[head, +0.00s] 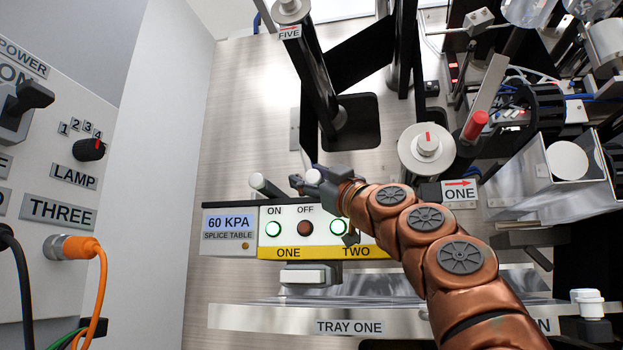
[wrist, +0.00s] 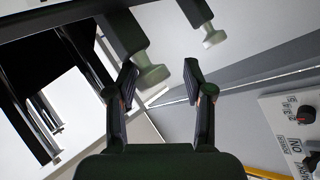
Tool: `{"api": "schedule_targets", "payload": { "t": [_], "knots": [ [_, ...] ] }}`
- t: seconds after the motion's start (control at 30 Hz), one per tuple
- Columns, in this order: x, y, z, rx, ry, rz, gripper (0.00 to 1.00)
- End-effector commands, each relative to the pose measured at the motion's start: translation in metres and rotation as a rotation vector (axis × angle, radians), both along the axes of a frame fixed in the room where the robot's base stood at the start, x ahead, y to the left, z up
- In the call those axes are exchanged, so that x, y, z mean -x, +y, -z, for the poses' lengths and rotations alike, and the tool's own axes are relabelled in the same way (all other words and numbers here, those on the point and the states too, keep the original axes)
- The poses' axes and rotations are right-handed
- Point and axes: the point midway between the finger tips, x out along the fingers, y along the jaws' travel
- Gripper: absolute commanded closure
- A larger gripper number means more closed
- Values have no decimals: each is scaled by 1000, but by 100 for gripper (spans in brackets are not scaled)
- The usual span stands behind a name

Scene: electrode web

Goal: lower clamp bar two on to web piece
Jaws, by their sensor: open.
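My gripper (wrist: 160,82) is open in the wrist view, with a grey-green handle (wrist: 152,76) showing between its fingers, nearer the left finger; contact cannot be told. A second, similar handle (wrist: 213,38) stands farther right, clear of the fingers. In the head view my gripper (head: 303,180) is just above the splice table's panel, partly hidden by my wrist. A handle with a pale end (head: 262,182) stands left of it, above the label ONE. The other handle is mostly hidden there. Black web (head: 352,55) runs at the back; a web piece under the bars cannot be made out.
The splice table panel (head: 230,222) reads 60 KPA, with lit green buttons at ONE and TWO. A lamp cabinet (head: 60,180) with an orange cable stands left. Tray one (head: 260,317) lies in front.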

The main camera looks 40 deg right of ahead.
Motion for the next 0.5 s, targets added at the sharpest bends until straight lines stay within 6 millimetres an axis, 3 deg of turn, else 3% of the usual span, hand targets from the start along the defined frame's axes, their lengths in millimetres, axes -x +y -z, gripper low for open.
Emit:
{"api": "schedule_targets", "payload": {
  "t": [0.23, 0.5],
  "knots": [
    [3, -5, 5, -7, 4, 4, 42],
    [19, -5, 13, -7, 2, 2, 42]
  ]
}}
